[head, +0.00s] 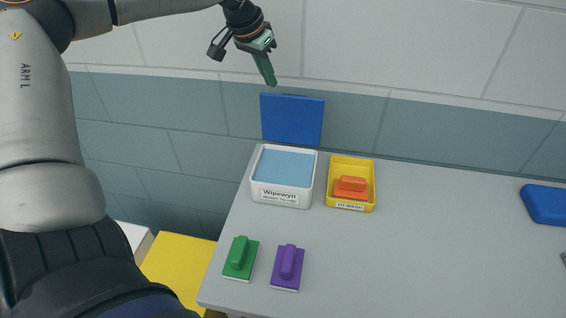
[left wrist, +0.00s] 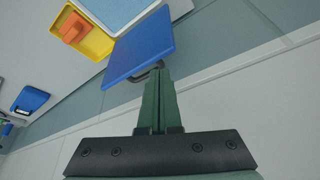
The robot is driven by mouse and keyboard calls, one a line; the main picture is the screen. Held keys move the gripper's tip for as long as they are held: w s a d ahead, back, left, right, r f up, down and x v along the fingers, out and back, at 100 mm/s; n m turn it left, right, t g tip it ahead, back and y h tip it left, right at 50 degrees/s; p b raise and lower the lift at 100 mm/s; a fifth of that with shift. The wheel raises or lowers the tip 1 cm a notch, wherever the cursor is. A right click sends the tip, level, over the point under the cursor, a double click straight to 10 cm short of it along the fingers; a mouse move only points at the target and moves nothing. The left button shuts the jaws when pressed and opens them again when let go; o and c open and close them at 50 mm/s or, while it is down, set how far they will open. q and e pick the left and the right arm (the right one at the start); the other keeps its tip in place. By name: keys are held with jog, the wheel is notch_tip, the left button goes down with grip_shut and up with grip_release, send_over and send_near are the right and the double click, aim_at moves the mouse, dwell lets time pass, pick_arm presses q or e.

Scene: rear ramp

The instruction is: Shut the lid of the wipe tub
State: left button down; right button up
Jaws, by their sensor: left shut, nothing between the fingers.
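The wipe tub (head: 284,197) is a white box with a label on its front and a light blue inside, standing near the back left of the grey table. Its blue lid (head: 292,120) stands open and upright at the tub's back edge. In the left wrist view the lid (left wrist: 139,47) shows beyond my fingers, with a dark handle by its edge. My left gripper (head: 271,82) is shut and empty, above the lid and a little to its left. In the left wrist view its green fingers (left wrist: 158,85) are together, close to the lid's edge; I cannot tell whether they touch. My right gripper is out of view.
A yellow tray (head: 373,187) with an orange scrubber (head: 350,188) stands just right of the tub. A green scrubber (head: 240,258) and a purple one (head: 288,267) lie at the table's front left. A blue object (head: 545,204) is far right. The middle is clear.

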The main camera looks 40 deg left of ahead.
pick_arm(q)
jog(key=shift+f, duration=0.75)
dwell(0.8)
jog(key=shift+s+d+f, duration=0.1)
jog(key=shift+s+d, duration=0.05)
jog(key=shift+s, duration=0.2)
jog(key=shift+s+d+f+b, duration=0.1)
jog(key=shift+s+d+f, duration=0.15)
jog(key=shift+s, duration=0.25)
jog(key=shift+s+d+f+b, duration=0.15)
jog(key=shift+s+d, duration=0.15)
jog(key=shift+s, duration=0.25)
jog(key=shift+s+d+f+b, duration=0.15)
jog(key=shift+s+d, duration=0.1)
jog(key=shift+s, duration=0.25)
jog(key=shift+s+d+f, duration=0.2)
jog(key=shift+s+d, duration=0.25)
jog(key=shift+s, duration=0.35)
jog(key=shift+r, duration=0.1)
notch_tip(320, 180, up, 7)
jog(key=p, duration=0.1)
jog(key=shift+w, duration=0.3)
dwell(0.6)
dwell(0.3)
